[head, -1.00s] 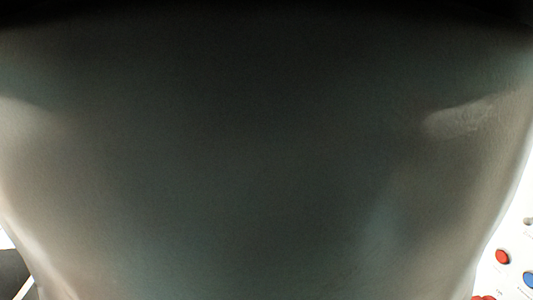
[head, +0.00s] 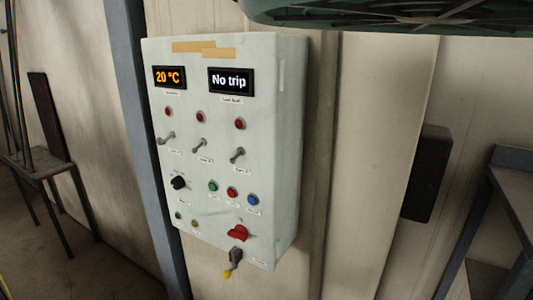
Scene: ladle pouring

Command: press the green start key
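A pale control box (head: 290,140) is mounted on the wall left of centre in the head view. On its front, a green button (head: 213,187) is the left one in a row of three, beside a red button (head: 232,193) and a blue button (head: 252,199). A smaller green round part (head: 178,215) sits lower left. The labels under them are too small to read, so I cannot confirm which green one is the start key. Nothing covers either of them. My gripper is not in view.
Displays read "20 °C" (head: 169,78) and "No trip" (head: 231,82). Toggle switches, a black knob (head: 180,183) and a red rotary switch (head: 238,233) surround the buttons. A dark green ribbed object (head: 400,15) cuts across the top right. A metal table (head: 510,190) stands right.

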